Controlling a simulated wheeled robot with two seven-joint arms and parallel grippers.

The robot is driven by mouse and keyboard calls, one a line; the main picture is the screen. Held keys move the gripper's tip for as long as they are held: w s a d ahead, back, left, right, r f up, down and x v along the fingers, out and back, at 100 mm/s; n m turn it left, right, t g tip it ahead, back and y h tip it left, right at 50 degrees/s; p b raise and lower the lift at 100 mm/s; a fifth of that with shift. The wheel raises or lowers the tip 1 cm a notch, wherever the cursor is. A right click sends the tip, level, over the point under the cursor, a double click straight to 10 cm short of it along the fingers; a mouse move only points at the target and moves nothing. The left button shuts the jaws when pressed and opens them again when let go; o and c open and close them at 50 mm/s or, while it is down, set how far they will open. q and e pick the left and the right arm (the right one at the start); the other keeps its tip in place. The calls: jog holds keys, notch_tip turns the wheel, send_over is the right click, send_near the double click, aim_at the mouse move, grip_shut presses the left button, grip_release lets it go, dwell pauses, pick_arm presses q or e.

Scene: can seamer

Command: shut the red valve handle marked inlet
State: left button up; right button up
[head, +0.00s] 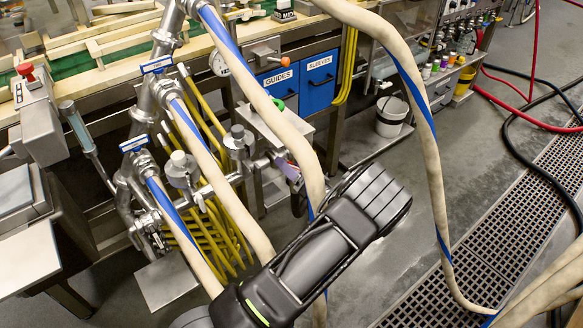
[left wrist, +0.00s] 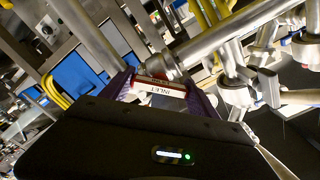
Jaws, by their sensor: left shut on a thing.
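The red valve handle marked inlet (left wrist: 160,88) shows in the left wrist view, with its white label upside down. It sits between the purple fingers of my left gripper (left wrist: 161,98), which is shut on it. A steel pipe (left wrist: 225,36) runs from just behind the handle to the upper right; the handle lies at an angle to it. In the head view my left gripper (head: 287,169) shows only as a bit of purple finger at the pipework, beyond my dark arm. The hose and arm hide most of it, and the handle cannot be made out there. My right gripper is not in view.
Thick beige hoses with blue stripes (head: 245,75) hang across the work area and close to my arm. Blue-handled valves (head: 157,64) stand at the left. Blue drawers (head: 319,80) and a white bucket (head: 391,117) are behind. A floor grate (head: 510,225) lies at right.

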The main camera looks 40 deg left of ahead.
pick_arm(q)
jog(key=o, duration=1.4)
jog(key=shift+c, duration=0.2)
jog(key=shift+d, duration=0.1)
jog(key=v, duration=0.7)
jog(key=shift+d, duration=0.35)
jog(key=shift+s, duration=0.15)
jog(key=shift+c, duration=0.2)
